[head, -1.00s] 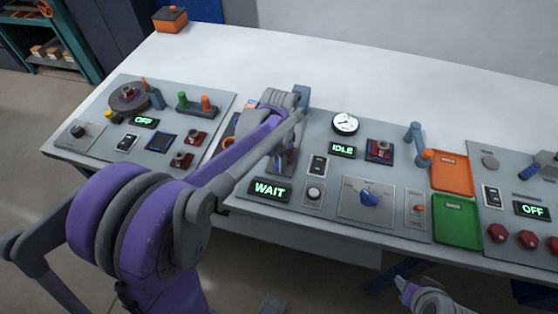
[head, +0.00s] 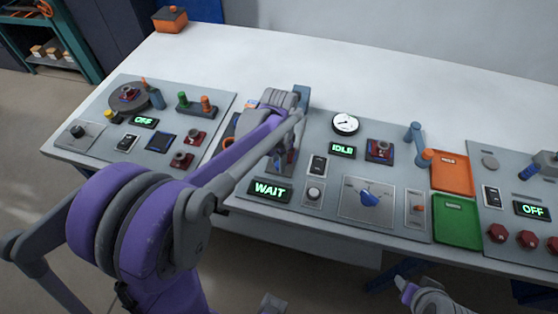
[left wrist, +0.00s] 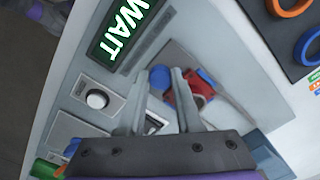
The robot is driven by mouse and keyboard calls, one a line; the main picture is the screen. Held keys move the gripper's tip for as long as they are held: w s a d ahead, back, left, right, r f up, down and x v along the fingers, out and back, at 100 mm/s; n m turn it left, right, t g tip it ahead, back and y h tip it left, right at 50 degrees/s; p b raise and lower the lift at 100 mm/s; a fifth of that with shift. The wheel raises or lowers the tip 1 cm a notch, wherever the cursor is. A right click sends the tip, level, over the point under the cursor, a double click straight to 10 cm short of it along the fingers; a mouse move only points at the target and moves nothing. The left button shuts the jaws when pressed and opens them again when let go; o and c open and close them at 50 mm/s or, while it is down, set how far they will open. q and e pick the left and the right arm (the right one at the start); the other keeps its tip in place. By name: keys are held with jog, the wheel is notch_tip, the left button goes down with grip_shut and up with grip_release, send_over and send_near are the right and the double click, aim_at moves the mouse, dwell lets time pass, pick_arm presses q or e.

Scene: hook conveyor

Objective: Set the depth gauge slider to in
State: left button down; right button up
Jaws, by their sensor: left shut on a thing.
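In the left wrist view the two fingers of my left gripper (left wrist: 162,76) reach onto a grey fixture plate (left wrist: 225,110) with a small blue round knob (left wrist: 160,76) between their tips. The gripper is shut on this knob. A red block (left wrist: 203,84) with blue parts sits just right of the fingers. I cannot read a label showing whether this is the depth gauge slider. In the head view my left forearm and wrist cover most of this fixture, and the fingertips are hidden. A part of my right arm shows at the lower right, its fingers not clear.
A lit WAIT display (head: 270,190) and a black rocker switch (head: 318,165) stand close to the fixture. A round dial (head: 345,123), an IDLE display (head: 343,151), a blue rotary knob (head: 369,198) and orange and green trays (head: 452,160) lie right.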

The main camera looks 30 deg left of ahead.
pick_arm(q)
jog(key=shift+w, duration=0.15)
dwell(0.3)
jog(key=w+a, duration=0.1)
jog(key=w, duration=0.3)
jog(key=w+a, duration=0.1)
jog(key=w, duration=0.3)
jog(key=w+a, duration=0.1)
jog(key=w, duration=0.4)
jog(key=shift+a+p, duration=0.1)
jog(key=shift+p, duration=0.2)
jog(key=shift+w, duration=0.15)
jog(key=shift+r, duration=0.1)
jog(key=c, duration=0.6)
grip_release()
